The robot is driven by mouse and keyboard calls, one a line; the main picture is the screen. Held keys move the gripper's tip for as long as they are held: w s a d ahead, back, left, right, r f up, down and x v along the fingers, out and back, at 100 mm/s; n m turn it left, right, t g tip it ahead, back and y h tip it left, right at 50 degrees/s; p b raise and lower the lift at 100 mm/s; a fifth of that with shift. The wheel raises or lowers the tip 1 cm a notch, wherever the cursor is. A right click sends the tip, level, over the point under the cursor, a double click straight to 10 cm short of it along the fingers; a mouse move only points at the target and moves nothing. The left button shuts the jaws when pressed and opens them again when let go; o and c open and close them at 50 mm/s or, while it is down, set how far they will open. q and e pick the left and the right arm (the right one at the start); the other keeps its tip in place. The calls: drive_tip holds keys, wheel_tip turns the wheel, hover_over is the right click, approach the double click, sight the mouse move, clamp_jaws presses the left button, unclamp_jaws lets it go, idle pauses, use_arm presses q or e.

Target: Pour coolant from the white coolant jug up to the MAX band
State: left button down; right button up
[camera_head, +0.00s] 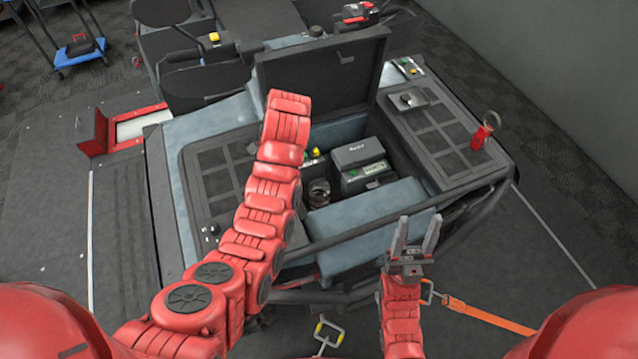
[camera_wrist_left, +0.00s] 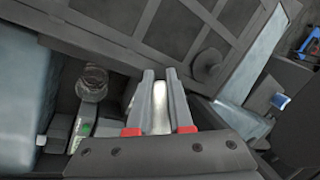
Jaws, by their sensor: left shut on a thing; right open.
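My left gripper (camera_wrist_left: 159,78) shows in the left wrist view, its fingers closed on a narrow white piece (camera_wrist_left: 160,112), which looks like part of the white coolant jug. The rest of the jug is not visible; in the head view my left arm hides that gripper. A clear round container (camera_head: 318,190) sits in the open bay, right of my left arm. It also shows in the left wrist view (camera_wrist_left: 92,83), left of the fingers and apart from them. No MAX band can be made out. My right gripper (camera_head: 416,236) is open and empty in front of the bay.
A raised dark lid (camera_head: 320,75) stands behind the bay. A dark box with a green label (camera_head: 364,172) is beside the clear container. A red ringed piece (camera_head: 482,136) stands on the right panel. An orange strap (camera_head: 488,317) runs along the floor at lower right.

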use_arm(q)
drive_tip(key=shift+w+a+r+h, duration=0.15)
drive_tip(key=shift+a+h, duration=0.05)
drive_tip(key=shift+h, duration=0.2)
drive_tip(key=shift+w+a+g+h, duration=0.1)
drive_tip(key=shift+g+h, duration=0.2)
drive_tip(key=shift+g, duration=0.2)
drive_tip(key=shift+r+g+h+p, duration=0.15)
drive_tip(key=shift+g+h+p, duration=0.15)
drive_tip(key=shift+h+p, duration=0.15)
drive_tip(key=shift+h, duration=0.25)
drive_tip(key=shift+b, duration=0.3)
drive_tip(key=shift+r+g, duration=0.15)
drive_tip(key=shift+g, duration=0.15)
